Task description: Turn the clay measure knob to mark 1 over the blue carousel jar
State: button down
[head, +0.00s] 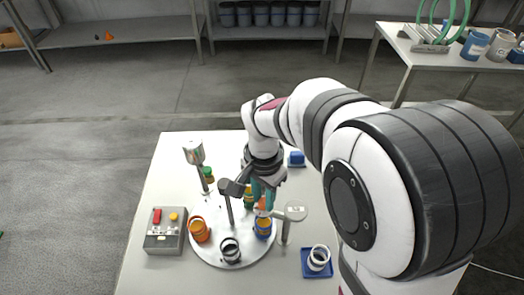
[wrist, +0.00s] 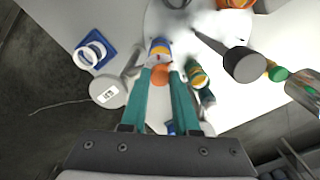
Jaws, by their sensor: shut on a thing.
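My gripper (wrist: 161,74), with teal fingers, is shut on the clay measure knob (wrist: 161,76), an orange-brown piece between the fingertips. In the head view the knob (head: 262,208) shows under my gripper (head: 262,200), just above the blue carousel jar (head: 263,230). In the wrist view the blue jar (wrist: 158,48) lies just beyond the fingertips. It has a yellow-orange band. The jar stands on the round white carousel (head: 208,207). The knob's marks are too small to read, and the fingers cover part of it.
The carousel also holds an orange jar (head: 199,231), a dark jar (head: 230,251) and a green jar (head: 248,198). Posts with a dark head (head: 232,188), a grey head (head: 295,212) and a silver head (head: 193,152) rise close by. A button box (head: 165,232) stands left, a blue tray (head: 307,272) right.

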aim_at(264, 201)
jog(key=shift+m, duration=0.4)
jog(key=c, duration=0.7)
grip_release()
jog(key=shift+o, duration=0.2)
notch_tip(264, 201, up, 16)
jog(key=shift+f, duration=0.15)
